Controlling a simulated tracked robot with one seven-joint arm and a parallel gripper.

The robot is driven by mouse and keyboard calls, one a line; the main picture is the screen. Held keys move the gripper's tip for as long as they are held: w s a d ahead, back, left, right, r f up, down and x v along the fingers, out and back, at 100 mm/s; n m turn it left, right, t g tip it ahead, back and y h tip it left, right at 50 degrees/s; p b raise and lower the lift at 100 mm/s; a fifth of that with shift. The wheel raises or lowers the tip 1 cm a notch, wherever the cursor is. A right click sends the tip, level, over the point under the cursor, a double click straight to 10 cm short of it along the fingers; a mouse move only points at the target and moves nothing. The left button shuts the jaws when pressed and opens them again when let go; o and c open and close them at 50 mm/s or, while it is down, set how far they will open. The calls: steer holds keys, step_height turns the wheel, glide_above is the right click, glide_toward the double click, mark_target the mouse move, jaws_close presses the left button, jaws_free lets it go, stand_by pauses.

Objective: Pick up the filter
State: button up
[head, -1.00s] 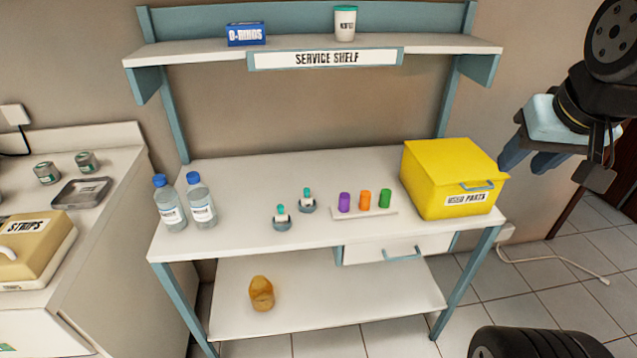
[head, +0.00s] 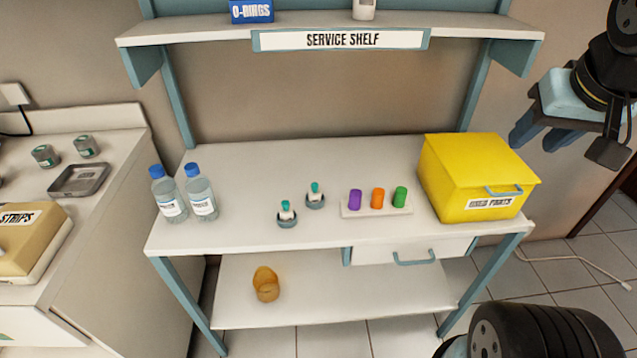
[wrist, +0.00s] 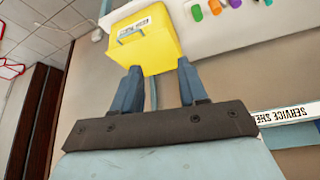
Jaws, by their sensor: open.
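No thing is labelled as the filter, and I cannot tell for sure which one it is. Candidates on the table are two small white pieces with teal tops in grey rings, the front one (head: 287,213) and the back one (head: 315,196), and the purple (head: 355,200), orange (head: 377,198) and green (head: 400,197) cylinders on a white holder (head: 350,213). A brown lumpy object (head: 266,284) lies on the lower shelf. My gripper (head: 545,137) is open and empty, raised right of the table. In the wrist view its fingers (wrist: 158,85) stand apart, with the yellow bin beyond.
The yellow USED PARTS bin (head: 478,178), lid shut, stands at the table's right end. Two blue-capped bottles (head: 184,195) stand at the left end. The service shelf (head: 200,32) overhangs the back. A counter (head: 110,140) with jars and a tray is on the left.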

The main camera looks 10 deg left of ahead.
steer(key=o, duration=0.3)
steer(key=shift+w+a, duration=0.15)
steer(key=shift+o, duration=0.7)
steer(key=w+a+f+n+y, duration=0.1)
steer(key=w+a+f, duration=0.1)
steer(key=w, duration=0.4)
steer(key=shift+w+a+f+g+y, duration=0.2)
steer(key=shift+a+g+y, duration=0.1)
steer(key=shift+a, duration=0.55)
steer(key=n+g, duration=0.1)
steer(key=n, duration=0.3)
glide_toward(315, 186)
steer(key=shift+x, duration=5.85)
